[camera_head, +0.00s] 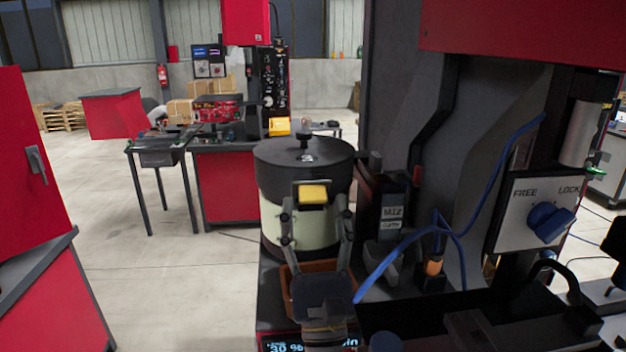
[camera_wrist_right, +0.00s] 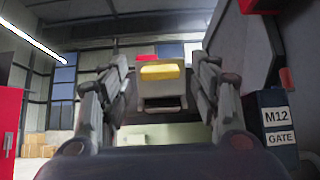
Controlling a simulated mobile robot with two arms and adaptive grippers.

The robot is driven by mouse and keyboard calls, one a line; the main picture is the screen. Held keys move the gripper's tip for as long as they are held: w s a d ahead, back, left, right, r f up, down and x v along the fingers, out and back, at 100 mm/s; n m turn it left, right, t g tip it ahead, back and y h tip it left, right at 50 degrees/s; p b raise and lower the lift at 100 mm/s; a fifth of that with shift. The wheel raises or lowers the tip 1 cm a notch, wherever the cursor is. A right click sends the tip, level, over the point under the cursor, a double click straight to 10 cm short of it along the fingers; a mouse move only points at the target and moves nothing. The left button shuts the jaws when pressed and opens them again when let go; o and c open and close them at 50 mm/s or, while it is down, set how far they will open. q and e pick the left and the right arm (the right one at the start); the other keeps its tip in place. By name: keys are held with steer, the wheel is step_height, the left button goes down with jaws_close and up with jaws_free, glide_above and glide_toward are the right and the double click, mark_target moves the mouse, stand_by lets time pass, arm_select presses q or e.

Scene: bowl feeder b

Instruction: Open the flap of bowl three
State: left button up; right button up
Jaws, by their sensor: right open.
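A bowl (camera_head: 285,218) with a cream body and a black lid (camera_head: 285,160) stands at the middle of the head view. On its front is a flap with a yellow tab (camera_head: 313,194), which also shows in the right wrist view (camera_wrist_right: 160,72). The flap's grey plate (camera_wrist_right: 161,94) hangs below the tab and looks closed. My right gripper (camera_head: 315,211) is open in front of the bowl, with one finger on each side of the flap. I cannot tell whether the fingers touch it. No bowl number is readable. My left gripper is not in view.
An orange-brown tray (camera_head: 291,291) sits below the bowl, partly behind my gripper. A box labelled M12 GATE (camera_wrist_right: 278,125) stands close right of the bowl. A blue cable (camera_head: 398,253) runs nearby. A FREE/LOCK panel (camera_head: 520,215) is at right. The floor at left is clear.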

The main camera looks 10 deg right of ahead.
mark_target(313, 203)
steer(key=x, duration=0.2)
steer(key=shift+w+r+p, duration=0.2)
steer(key=shift+r+p, duration=0.15)
steer(key=shift+p, duration=0.05)
steer(key=shift+w+r, duration=0.25)
steer(key=shift+w, duration=0.15)
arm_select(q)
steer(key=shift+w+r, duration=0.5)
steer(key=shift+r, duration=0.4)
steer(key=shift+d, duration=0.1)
